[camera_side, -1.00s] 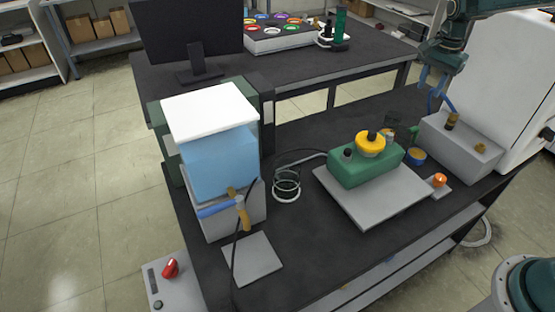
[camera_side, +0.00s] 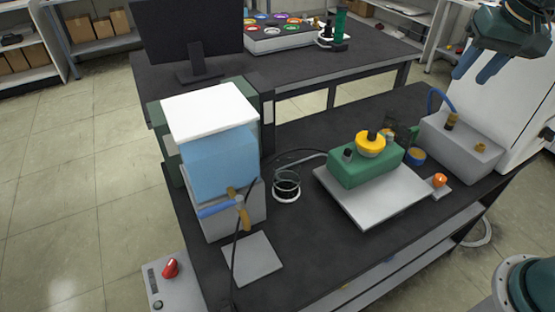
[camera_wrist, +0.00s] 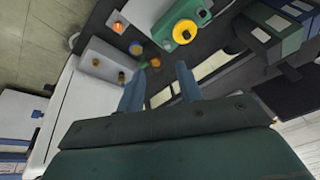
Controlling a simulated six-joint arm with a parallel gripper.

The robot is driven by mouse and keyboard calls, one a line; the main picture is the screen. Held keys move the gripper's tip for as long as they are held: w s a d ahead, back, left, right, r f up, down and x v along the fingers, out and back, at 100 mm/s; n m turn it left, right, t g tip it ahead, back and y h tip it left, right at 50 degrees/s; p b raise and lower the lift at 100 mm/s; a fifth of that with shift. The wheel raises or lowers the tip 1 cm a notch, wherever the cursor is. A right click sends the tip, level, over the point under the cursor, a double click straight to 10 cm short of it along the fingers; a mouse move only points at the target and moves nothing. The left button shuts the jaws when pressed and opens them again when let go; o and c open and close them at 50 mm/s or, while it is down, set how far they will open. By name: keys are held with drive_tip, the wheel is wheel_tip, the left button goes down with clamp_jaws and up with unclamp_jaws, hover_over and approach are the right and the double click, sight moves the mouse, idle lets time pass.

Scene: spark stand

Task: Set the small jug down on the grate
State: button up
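A small clear vessel with a pale base ring (camera_side: 287,186), perhaps the small jug, stands on the black bench to the right of the water tank. I cannot make out a handle. A dark, thin-lined mesh shape (camera_side: 397,131) behind the green box may be the grate, but it is too small to be sure. My gripper (camera_side: 474,72) is at the upper right, raised near the white cabinet and far from the clear vessel. In the wrist view its two blue fingers (camera_wrist: 160,77) are apart with nothing held between them.
The water tank (camera_side: 214,165) with its tap stands at the bench's left. A green box with a yellow knob (camera_side: 370,146) sits on a pale plate (camera_side: 365,208). A grey box with fittings (camera_side: 460,148) and the white cabinet (camera_side: 508,75) are at right.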

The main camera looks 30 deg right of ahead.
drive_tip(key=s+a+f+n+t, duration=0.1)
drive_tip(key=s+a+n, duration=0.1)
drive_tip(key=s, duration=0.5)
drive_tip(key=s+a+f+n+t, duration=0.1)
drive_tip(key=s+a+n, duration=0.2)
drive_tip(key=s, duration=0.4)
drive_tip(key=shift+s+a+f+n+y, duration=0.2)
drive_tip(key=shift+s+a+n+y, duration=0.1)
drive_tip(key=shift+n, duration=0.4)
drive_tip(key=shift+c, duration=1.1)
drive_tip(key=shift+w, duration=0.15)
